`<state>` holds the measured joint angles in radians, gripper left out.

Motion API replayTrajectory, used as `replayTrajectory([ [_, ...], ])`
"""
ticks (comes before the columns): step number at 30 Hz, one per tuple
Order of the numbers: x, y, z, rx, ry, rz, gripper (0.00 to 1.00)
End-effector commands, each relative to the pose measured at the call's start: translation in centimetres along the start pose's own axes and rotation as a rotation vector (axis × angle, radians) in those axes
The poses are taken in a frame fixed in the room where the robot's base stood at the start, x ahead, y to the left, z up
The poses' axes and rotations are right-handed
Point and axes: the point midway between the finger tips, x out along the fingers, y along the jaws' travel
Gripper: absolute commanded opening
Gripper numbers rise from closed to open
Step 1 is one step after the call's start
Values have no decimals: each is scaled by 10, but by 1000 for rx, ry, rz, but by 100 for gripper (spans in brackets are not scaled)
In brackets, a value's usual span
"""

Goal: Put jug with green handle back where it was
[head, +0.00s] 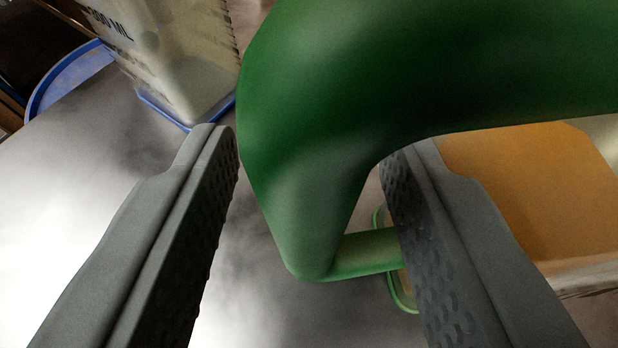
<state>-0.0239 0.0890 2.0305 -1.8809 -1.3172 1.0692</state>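A jug with a green handle (310,170) fills the upper right of the view, very close to the camera. Its body shows at the right with an orange-brown part (530,190), and a green rim edge (395,290) shows below. My gripper (310,145) has its two grey fingers spread apart, one on each side of the handle's bend. A narrow gap shows between the handle and each finger lower down; contact near the left fingertip cannot be told. The handle hides part of the right finger and much of the jug.
A clear measuring jug (185,60) with black markings and a blue edge stands at the upper left, close beyond the left finger. A blue curved rim (60,75) lies left of it. The grey surface (80,180) at left is clear.

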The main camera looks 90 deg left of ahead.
Motion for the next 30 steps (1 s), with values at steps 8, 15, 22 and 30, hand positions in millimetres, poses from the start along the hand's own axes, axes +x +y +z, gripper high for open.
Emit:
replayTrajectory([
  [8,-1,0,-2,-1,0,0,41],
  [15,-28,1,-3,-1,1,4,41],
  [22,-72,1,-2,0,1,3,41],
  [30,-110,0,-2,0,1,1,41],
])
